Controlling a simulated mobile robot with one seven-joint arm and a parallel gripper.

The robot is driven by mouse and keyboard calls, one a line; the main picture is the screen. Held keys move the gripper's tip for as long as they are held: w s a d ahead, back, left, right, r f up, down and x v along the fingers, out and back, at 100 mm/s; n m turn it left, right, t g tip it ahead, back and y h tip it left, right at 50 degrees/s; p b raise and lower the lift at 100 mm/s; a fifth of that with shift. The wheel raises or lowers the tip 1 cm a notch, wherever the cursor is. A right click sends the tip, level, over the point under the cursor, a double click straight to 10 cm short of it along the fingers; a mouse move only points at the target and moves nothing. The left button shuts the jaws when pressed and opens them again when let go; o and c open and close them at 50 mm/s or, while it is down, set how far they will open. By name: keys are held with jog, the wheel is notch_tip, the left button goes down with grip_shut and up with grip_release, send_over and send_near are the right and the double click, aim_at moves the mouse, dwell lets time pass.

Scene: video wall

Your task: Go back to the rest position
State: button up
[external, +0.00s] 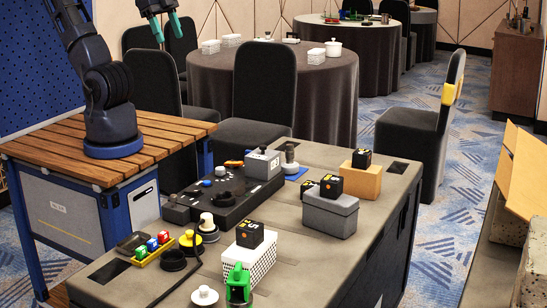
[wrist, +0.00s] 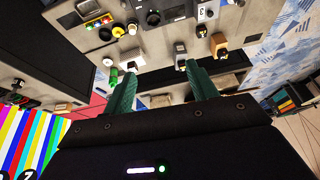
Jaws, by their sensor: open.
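My gripper (external: 166,22) shows at the top left of the external view, raised high above the slatted wooden stand that carries my arm. Its two green fingers point down and are apart, with nothing between them. In the wrist view my gripper (wrist: 163,95) has its fingers spread, and the grey table lies well beyond their tips. The upper part of my arm is cut off by the top edge of the external view.
The grey table (external: 330,275) holds a black control panel (external: 228,195), a white basket (external: 249,262), a grey box (external: 330,213), a tan box (external: 361,181), several black cubes and a green object (external: 238,284). Dark chairs and round tables stand behind. The space around my gripper looks clear.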

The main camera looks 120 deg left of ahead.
jog(key=shift+s+a+f+n, duration=0.15)
jog(key=shift+s, duration=0.4)
jog(key=shift+s+a+f+n, duration=0.15)
jog(key=shift+s, duration=0.4)
dwell(0.6)
